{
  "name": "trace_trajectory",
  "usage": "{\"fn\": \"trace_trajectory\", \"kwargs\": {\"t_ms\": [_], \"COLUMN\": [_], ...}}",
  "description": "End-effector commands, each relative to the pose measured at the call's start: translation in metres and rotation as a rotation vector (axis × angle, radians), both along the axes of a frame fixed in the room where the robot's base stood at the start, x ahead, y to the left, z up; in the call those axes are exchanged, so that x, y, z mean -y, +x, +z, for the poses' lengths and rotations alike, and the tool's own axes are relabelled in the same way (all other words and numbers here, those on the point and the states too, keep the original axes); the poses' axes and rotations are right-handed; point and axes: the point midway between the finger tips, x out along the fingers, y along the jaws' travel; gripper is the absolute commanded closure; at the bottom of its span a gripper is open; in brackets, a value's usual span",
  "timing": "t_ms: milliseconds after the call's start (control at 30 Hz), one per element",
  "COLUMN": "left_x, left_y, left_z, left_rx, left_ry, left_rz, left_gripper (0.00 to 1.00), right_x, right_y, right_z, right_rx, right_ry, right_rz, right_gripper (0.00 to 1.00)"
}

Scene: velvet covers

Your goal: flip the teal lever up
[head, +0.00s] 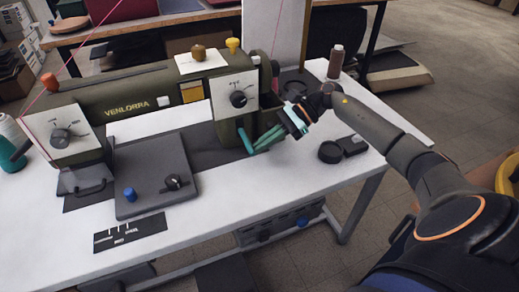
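The teal lever (245,141) sticks out of the front of the olive sewing machine (140,103), near its right end, and slants downward. My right gripper (257,147) reaches in from the right, with its green fingers pointing left and down. The fingertips are right beside the lever's lower end; I cannot tell whether they touch it. The fingers look close together, but the gap between them is too small to judge. My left gripper is not in view.
The machine stands on a white table (240,190). A dark dial (238,99) sits above the lever. A black round item (330,152) lies right of my gripper, and a brown thread spool (336,62) stands behind. The table front is mostly clear.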

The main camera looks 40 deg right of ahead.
Motion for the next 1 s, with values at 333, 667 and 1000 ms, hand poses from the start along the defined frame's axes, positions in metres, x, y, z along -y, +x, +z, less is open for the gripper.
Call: {"fn": "trace_trajectory", "kwargs": {"t_ms": [333, 667, 1000], "left_x": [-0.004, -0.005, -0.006], "left_y": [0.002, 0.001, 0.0], "left_z": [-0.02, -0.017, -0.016], "left_rx": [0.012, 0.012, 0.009], "left_ry": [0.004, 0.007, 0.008], "left_rz": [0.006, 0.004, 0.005], "left_gripper": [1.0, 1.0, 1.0], "right_x": [0.0, -0.001, 0.0], "right_y": [-0.001, -0.001, -0.001], "right_z": [0.014, 0.023, 0.031], "right_rx": [0.006, -0.022, -0.021], "right_ry": [0.0, 0.007, 0.007], "right_rz": [0.0, 0.0, 0.0], "right_gripper": [1.0, 1.0, 1.0]}}
